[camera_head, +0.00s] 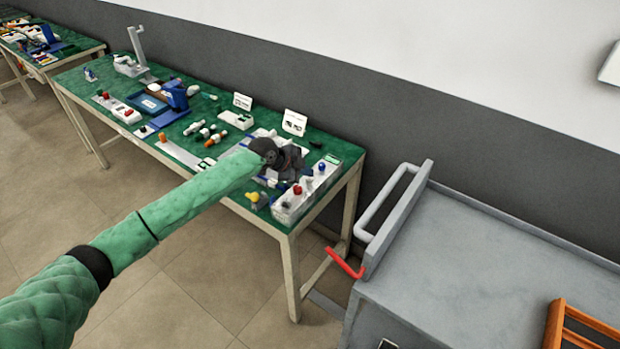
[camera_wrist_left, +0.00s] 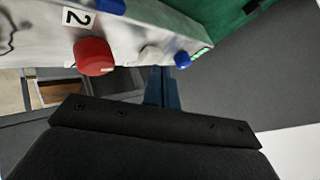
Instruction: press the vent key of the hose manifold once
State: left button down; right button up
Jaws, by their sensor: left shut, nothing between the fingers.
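The hose manifold (camera_head: 291,211) is a long pale grey box at the right end of the green table, with a red knob (camera_head: 297,189) and blue parts on top. In the left wrist view the manifold (camera_wrist_left: 130,40) shows a label "2", a large red knob (camera_wrist_left: 94,57), a pale rounded part (camera_wrist_left: 150,54) and a small blue knob (camera_wrist_left: 182,59). I cannot tell which is the vent key. My left gripper (camera_head: 296,172) is over the manifold; in the wrist view its shut, empty fingers (camera_wrist_left: 160,74) point close to the pale part and blue knob. Contact is unclear. My right gripper is out of view.
The green table (camera_head: 180,73) carries several small parts, a blue device (camera_head: 175,95) and two white sign cards (camera_head: 294,122). A yellow-topped part (camera_head: 254,197) is near the front edge. A grey cart (camera_head: 470,260) with a red lever (camera_head: 345,264) stands to the right.

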aim_at(307, 178)
pick_arm(q)
jog(key=shift+f, duration=0.45)
dwell(0.6)
jog(key=shift+r, duration=0.85)
jog(key=shift+r+p, duration=1.35)
jog(key=shift+r, duration=1.2)
